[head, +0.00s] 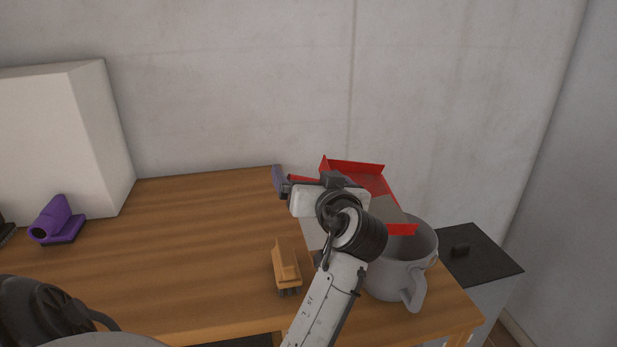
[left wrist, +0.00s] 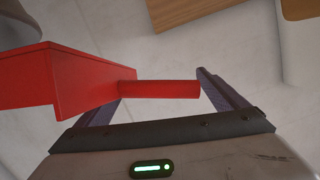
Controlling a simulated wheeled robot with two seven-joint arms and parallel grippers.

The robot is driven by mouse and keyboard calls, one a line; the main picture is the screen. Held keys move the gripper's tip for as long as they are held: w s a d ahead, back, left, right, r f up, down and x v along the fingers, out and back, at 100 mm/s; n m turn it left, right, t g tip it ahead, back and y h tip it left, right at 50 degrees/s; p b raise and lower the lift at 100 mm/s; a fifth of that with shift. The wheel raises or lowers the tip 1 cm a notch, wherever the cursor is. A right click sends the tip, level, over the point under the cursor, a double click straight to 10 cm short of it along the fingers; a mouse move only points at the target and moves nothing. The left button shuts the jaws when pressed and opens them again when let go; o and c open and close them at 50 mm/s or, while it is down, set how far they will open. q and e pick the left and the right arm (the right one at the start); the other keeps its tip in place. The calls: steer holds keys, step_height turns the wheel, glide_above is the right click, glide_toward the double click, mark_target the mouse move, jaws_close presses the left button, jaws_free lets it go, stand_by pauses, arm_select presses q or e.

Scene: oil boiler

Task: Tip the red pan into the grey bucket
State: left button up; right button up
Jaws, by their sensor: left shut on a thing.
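The red pan (head: 356,172) is held up at the right end of the table, partly hidden behind my left arm. It looks tilted, with its lower right edge over the mouth of the grey bucket (head: 396,278). A grey-brown patch shows inside the pan; I cannot tell whether it is contents. The bucket stands upright on the table, its handle towards the front. My left gripper (head: 309,181) is shut on the pan's handle. In the left wrist view the red handle (left wrist: 160,89) lies between the fingers, with the pan (left wrist: 70,85) to the left. My right gripper is not in view.
A wooden brush (head: 286,266) stands on the table (head: 190,240), left of my left arm. A purple object (head: 58,222) sits at the left before a white box (head: 62,125). A dark-topped grey cabinet (head: 478,254) stands right of the bucket. The table's middle is clear.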

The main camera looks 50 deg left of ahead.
arm_select(q)
steer(key=shift+d+r, duration=0.1)
steer(key=shift+r, duration=0.15)
steer(key=shift+d+r+y, duration=0.2)
steer(key=shift+r+y, duration=0.15)
steer(key=shift+y, duration=0.05)
steer(key=shift+w+d+r, duration=0.1)
steer(key=shift+r, duration=0.05)
stand_by(0.4)
steer(key=shift+d+r+m, duration=0.2)
steer(key=shift+r+m, duration=0.2)
steer(key=shift+y, duration=0.3)
steer(key=shift+d+r+t, duration=0.1)
steer(key=shift+r+t, duration=0.05)
steer(key=shift+t, duration=0.15)
steer(key=shift+w+d+r+m, duration=0.1)
steer(key=shift+d+r+m, duration=0.15)
steer(key=shift+r+m, duration=0.1)
steer(key=shift+d+r+y+b, duration=0.15)
steer(key=shift+r+y+b, duration=0.05)
steer(key=shift+y+b, duration=0.2)
steer(key=shift+w+d+r, duration=0.1)
steer(key=shift+d+r, duration=0.15)
steer(key=shift+r, duration=0.1)
